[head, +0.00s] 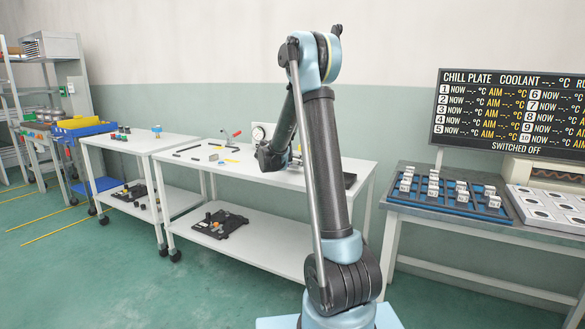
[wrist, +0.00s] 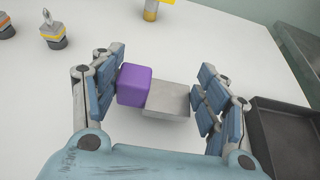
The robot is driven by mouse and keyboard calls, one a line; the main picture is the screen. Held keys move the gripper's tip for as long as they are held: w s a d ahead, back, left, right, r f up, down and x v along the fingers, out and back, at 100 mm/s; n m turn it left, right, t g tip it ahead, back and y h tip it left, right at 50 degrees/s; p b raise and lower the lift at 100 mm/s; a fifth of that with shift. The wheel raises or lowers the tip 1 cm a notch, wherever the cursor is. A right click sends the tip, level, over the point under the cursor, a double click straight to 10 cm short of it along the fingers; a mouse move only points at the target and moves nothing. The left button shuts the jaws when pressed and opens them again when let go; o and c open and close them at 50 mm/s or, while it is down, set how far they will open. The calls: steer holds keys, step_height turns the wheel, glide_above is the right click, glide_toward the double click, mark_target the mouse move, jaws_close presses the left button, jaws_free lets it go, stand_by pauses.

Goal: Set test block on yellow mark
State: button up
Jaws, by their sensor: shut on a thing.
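My gripper (wrist: 158,95) has its padded fingers closed around a purple cube-like part (wrist: 134,86) and a grey block part (wrist: 167,99) side by side, which I take as the test block. The left finger is against the purple side and the right finger is by the grey side. I cannot tell whether the two parts are one piece. White tabletop lies below; the gap to it is unclear. In the head view my gripper (head: 268,158) is low over the white table, and the block is hidden. A small yellow patch (head: 232,150) lies on that table; I cannot tell if it is the mark.
A dark tray (wrist: 285,140) is close to my right finger. Small grey-and-orange fittings (wrist: 53,30) and a yellow-topped piece (wrist: 151,10) stand beyond. A toggle clamp (head: 231,137) is at the table's back. A blue rack (head: 450,196) of blocks stands on the right bench.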

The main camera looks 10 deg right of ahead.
step_height(320, 180, down, 2)
steer(key=shift+f, duration=0.1)
steer(key=o, duration=1.3)
steer(key=shift+s, duration=0.1)
